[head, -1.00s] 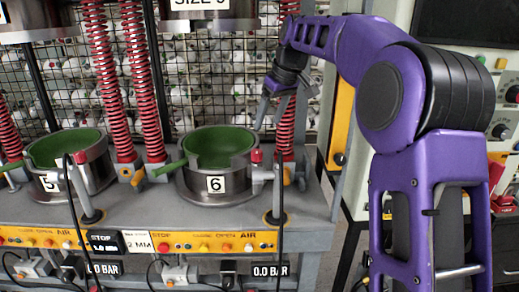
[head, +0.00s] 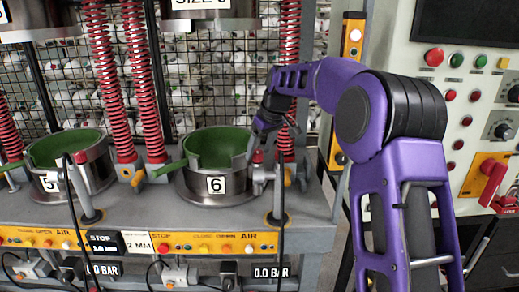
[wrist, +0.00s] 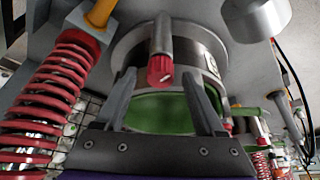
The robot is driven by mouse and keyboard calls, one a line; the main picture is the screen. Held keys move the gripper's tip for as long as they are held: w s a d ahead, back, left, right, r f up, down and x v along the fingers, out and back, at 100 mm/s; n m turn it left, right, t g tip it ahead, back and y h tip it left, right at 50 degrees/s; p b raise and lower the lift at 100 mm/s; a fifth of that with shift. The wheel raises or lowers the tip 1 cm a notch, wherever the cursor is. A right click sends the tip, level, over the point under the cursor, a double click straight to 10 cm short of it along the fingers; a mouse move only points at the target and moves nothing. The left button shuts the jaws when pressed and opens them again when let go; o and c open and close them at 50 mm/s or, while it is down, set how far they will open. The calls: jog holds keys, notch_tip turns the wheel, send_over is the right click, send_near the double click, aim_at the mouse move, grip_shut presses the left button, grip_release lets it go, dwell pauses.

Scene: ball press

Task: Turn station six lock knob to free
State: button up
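Station six is the round metal pot labelled 6 (head: 216,185) with a green liner (head: 217,147). Its lock knob (head: 257,157) is small and red, at the pot's right side; it also shows in the wrist view as a ribbed red knob (wrist: 160,70) on a grey rod. My gripper (head: 253,146) is just above the knob, pointing down. In the wrist view my gripper (wrist: 158,78) is open, with one finger on each side of the knob in the picture. I see gaps beside the knob, but cannot tell how deep it sits between the fingertips.
A red coil spring (head: 288,80) stands close behind my gripper; it fills the left of the wrist view (wrist: 45,105). Station five's pot (head: 75,175) is at left. A size-labelled block (head: 209,22) hangs above station six. A black cable (head: 281,215) runs down at right.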

grip_shut()
jog(key=shift+d+r+n+p, duration=0.1)
jog(key=shift+n+p, duration=0.3)
jog(key=n, duration=0.2)
jog(key=n+g+y, duration=0.1)
jog(key=n+g, duration=0.1)
jog(key=n, duration=0.1)
jog(key=shift+w+n+y, duration=0.25)
jog(key=shift+n+y, duration=0.05)
jog(key=n+g, duration=0.1)
jog(key=n, duration=0.2)
jog(key=shift+w+n, duration=0.15)
jog(key=shift+n, duration=0.15)
jog(key=shift+w+n+g, duration=0.15)
jog(key=shift+n+g, duration=0.45)
jog(key=shift+n, duration=1.2)
